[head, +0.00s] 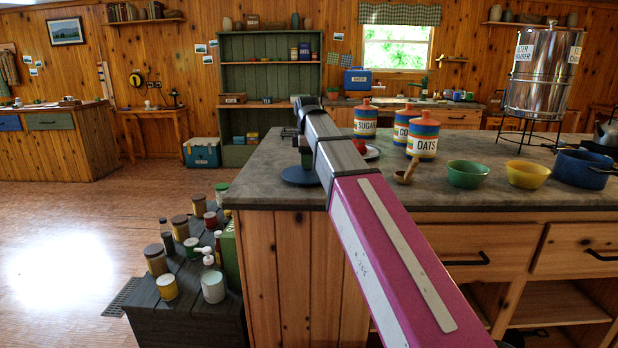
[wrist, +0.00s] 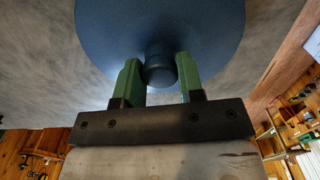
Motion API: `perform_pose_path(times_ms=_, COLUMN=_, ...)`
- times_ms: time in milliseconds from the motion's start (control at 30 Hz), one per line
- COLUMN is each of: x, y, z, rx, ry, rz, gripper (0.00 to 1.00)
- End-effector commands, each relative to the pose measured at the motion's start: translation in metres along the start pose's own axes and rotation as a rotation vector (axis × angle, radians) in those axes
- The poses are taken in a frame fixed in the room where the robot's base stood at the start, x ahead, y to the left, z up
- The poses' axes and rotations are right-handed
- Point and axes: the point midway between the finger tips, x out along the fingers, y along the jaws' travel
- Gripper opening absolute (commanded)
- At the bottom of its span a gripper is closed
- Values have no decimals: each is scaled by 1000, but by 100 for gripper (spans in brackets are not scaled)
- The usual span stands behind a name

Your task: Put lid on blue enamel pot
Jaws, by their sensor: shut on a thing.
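The blue lid (head: 297,177) is a flat round disc at the left end of the grey kitchen counter. The wrist view shows its underside-facing surroundings poorly, but its blue face (wrist: 215,30) and dark round knob (wrist: 158,72) are clear. My gripper (wrist: 160,62) has its green fingers on either side of the knob and is shut on it. In the head view my gripper (head: 304,156) is partly hidden by my arm. I cannot tell whether the lid touches the counter.
On the counter (head: 260,190), a green bowl (head: 468,174), a yellow bowl (head: 527,174), a mortar (head: 406,174), striped canisters (head: 423,140) and a metal dispenser (head: 544,75) stand between lid and pot or behind. Jars crowd a low dark shelf (head: 185,300) at left.

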Motion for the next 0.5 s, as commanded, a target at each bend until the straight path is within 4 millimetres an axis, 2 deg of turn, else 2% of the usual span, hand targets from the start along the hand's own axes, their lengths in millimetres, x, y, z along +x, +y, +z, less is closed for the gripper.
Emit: perform_pose_path(times_ms=500, x=-8, y=0, z=0, rx=0, ry=0, rz=-1, gripper=9)
